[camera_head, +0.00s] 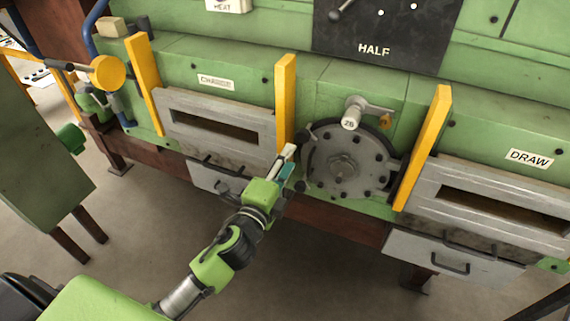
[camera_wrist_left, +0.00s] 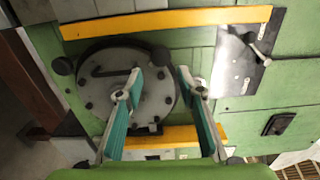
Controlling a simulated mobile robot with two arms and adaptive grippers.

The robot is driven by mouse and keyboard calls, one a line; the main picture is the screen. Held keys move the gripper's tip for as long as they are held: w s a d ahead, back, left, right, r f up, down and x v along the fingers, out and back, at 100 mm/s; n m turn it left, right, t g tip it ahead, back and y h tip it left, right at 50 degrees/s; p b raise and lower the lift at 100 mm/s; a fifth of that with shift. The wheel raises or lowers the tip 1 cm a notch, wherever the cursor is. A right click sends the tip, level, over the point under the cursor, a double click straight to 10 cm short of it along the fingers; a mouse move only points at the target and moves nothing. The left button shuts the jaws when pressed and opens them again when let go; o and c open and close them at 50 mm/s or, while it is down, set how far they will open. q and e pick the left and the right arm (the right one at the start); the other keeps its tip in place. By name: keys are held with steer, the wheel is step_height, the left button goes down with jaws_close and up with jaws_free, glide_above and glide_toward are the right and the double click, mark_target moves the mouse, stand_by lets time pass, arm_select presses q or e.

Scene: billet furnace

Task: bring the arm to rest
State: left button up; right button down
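My left arm reaches in from the lower left in the camera_head view. Its gripper (camera_head: 288,162) is in front of the furnace, just left of the round bolted grey cover (camera_head: 343,168). In the left wrist view the gripper's two teal-padded fingers (camera_wrist_left: 173,68) stand apart with nothing between them. The round cover (camera_wrist_left: 100,85) shows behind them, and I cannot tell the exact gap to it. My right gripper is not in view.
Yellow posts (camera_head: 427,145) stick out beside the furnace openings. The charge door (camera_head: 180,98) is left, the draw door (camera_head: 455,178) right. A green cabinet (camera_head: 35,165) stands left. Bare floor lies below.

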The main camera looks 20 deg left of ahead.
arm_select(q)
steer(key=shift+s, duration=0.6)
step_height(320, 180, down, 21)
steer(key=s+a+n+g+b, duration=0.2)
steer(key=n+g, duration=0.1)
steer(key=g, duration=0.1)
steer(key=s+a+f+n+g+b, duration=0.15)
steer(key=s+f, duration=0.25)
steer(key=f, duration=0.4)
steer(key=s+f+n+g+y, duration=0.1)
steer(key=s+f+n+g, duration=0.15)
steer(key=f, duration=0.45)
steer(key=s+a+f+n+g+b, duration=0.1)
steer(key=s+f, duration=0.3)
steer(key=f, duration=0.4)
steer(key=s+f+n+g+b, duration=0.1)
steer(key=s+f+n+g, duration=0.1)
steer(key=s+f, duration=0.6)
steer(key=s+d+f+n+g+b, duration=0.1)
steer(key=s+f+n+g, duration=0.2)
steer(key=s+f, duration=0.4)
steer(key=s+f+n+g+b, duration=0.1)
steer(key=s+f+n+g, duration=0.2)
steer(key=s+f, duration=0.5)
steer(key=s, duration=1.3)
steer(key=shift+d+f, duration=0.2)
steer(key=shift+f, duration=0.15)
